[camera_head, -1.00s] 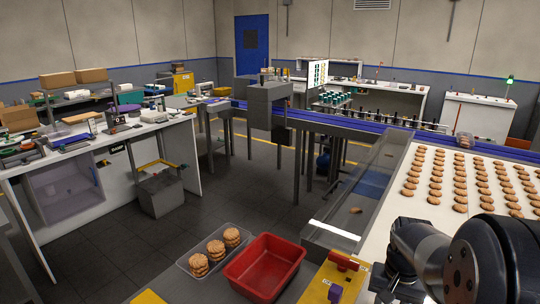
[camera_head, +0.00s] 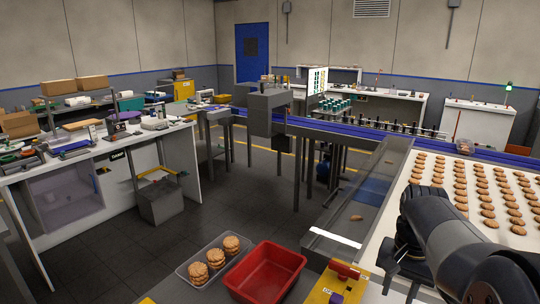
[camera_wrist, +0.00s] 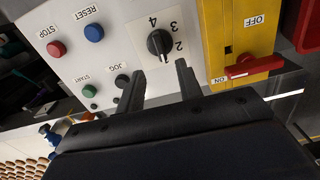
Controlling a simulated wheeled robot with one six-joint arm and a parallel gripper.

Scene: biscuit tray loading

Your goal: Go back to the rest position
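My gripper (camera_wrist: 160,78) is open in the wrist view, with its two dark fingers apart and nothing between them. It is in front of a white control panel (camera_wrist: 110,62), near a black rotary knob (camera_wrist: 160,42) marked with numbers. My arm shows at the lower right of the head view, and the fingertips cannot be made out there. Whether a finger touches the panel cannot be told.
The panel has a red STOP button (camera_wrist: 56,49), a blue RESET button (camera_wrist: 94,33) and a yellow box with a red switch handle (camera_wrist: 254,66). A clear tray (camera_head: 183,271) of biscuit stacks and a red bin (camera_head: 265,272) stand left of my arm. Biscuit rows fill the white conveyor (camera_head: 410,205).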

